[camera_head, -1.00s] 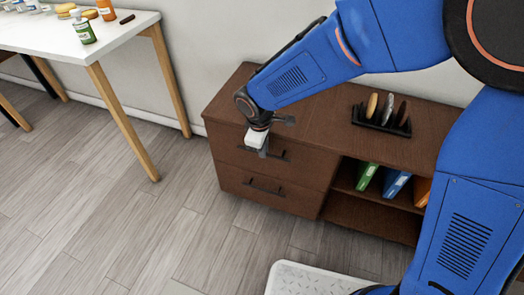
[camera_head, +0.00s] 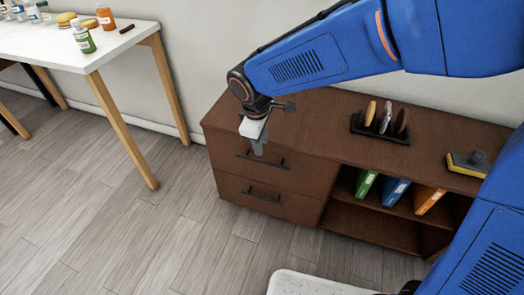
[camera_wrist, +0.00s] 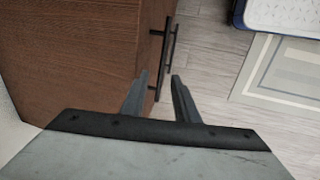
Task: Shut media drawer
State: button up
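The brown wooden cabinet (camera_head: 320,118) has two stacked drawers on its left side. The upper drawer (camera_head: 228,151) and lower drawer (camera_head: 230,188) both look about flush with the cabinet front. The upper drawer has a dark bar handle (camera_head: 276,164), and the lower one has a similar handle (camera_head: 262,196). No label shows which is the media drawer. My gripper (camera_head: 259,150) points down in front of the upper drawer, close to its handle. In the wrist view, my gripper's fingers (camera_wrist: 159,78) are apart and empty, with the handles (camera_wrist: 166,50) just beyond the tips.
Open shelves beside the drawers hold green, blue and orange binders (camera_head: 396,191). A dark rack (camera_head: 380,130) and a yellow-edged sponge or brush (camera_head: 467,163) sit on the cabinet top. A white table (camera_head: 80,45) with bottles stands left. The floor (camera_head: 120,230) in front is clear.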

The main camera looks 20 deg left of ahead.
notch_tip(320, 180, up, 9)
jog(key=s, duration=0.1)
jog(key=shift+s, duration=0.35)
jog(key=shift+f, duration=0.1)
jog(key=d+r+m, duration=0.3)
jog(key=d+m, duration=0.1)
jog(key=d, duration=0.9)
jog(key=d+r+m, duration=0.2)
jog(key=d+m, duration=0.1)
jog(key=d, duration=0.9)
jog(key=s+d+f+m+t, duration=0.1)
jog(key=s+d+m, duration=0.4)
jog(key=d, duration=0.4)
jog(key=s+d+f+m+t, duration=0.1)
jog(key=s+d+f+m, duration=0.1)
jog(key=s+d+m, duration=0.3)
jog(key=s+d, duration=0.3)
jog(key=d, duration=0.2)
jog(key=shift+s+d+f+t, duration=0.15)
jog(key=shift+d+f+t, duration=0.05)
jog(key=shift+d+t, duration=0.1)
